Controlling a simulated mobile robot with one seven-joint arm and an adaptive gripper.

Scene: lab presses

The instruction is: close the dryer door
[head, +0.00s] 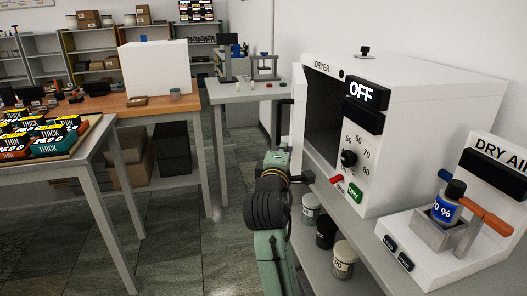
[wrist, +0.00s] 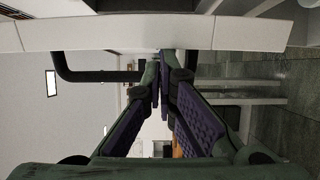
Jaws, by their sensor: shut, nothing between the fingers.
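The dryer (head: 425,130) is a white box on the right bench, with an OFF display and a dial on its front. Its dark cavity shows, so the dryer stands open. The door (head: 298,112) appears nearly edge-on at the cavity's left, swung outward, with a black handle (head: 281,118) on its outer side. In the wrist view the door's white edge (wrist: 130,33) crosses the top, with the handle (wrist: 90,75) below. My gripper (wrist: 163,80) is shut and empty, its tips close to that edge; contact is unclear. In the head view my arm hides the fingertips.
A dry air unit (head: 480,225) holding a blue-labelled bottle stands right of the dryer. Several jars (head: 327,232) sit on the shelf below. A table with boxes (head: 85,165) is at left, and a far bench (head: 235,92) lies behind. The floor between is clear.

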